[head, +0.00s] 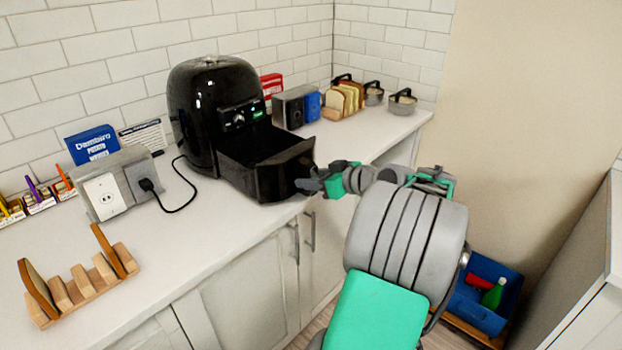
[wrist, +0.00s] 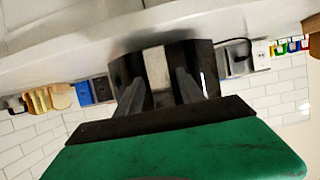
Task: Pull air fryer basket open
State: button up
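The black air fryer (head: 205,110) stands on the white counter against the tiled wall. Its basket (head: 262,165) is slid out at the front, and its open top shows. My gripper (head: 310,183) is at the basket's front, near its right side. In the wrist view, the black basket front (wrist: 208,65) is straight ahead with a pale upright strip, seemingly the handle (wrist: 157,68), on it. My gripper (wrist: 160,90) has its fingers apart, one on each side of the strip, with small gaps visible. Contact with the handle cannot be made out.
A toaster (head: 293,107), a bread rack (head: 345,98) and pots (head: 402,102) stand right of the fryer. An outlet box (head: 112,190) with a plugged cord is left. A wooden rack (head: 80,285) is in front. A blue bin (head: 480,300) is low at right.

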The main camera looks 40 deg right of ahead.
jog(key=v, duration=0.7)
jog(key=shift+s+r, duration=0.15)
jog(key=shift+s, duration=0.25)
jog(key=shift+d, duration=0.1)
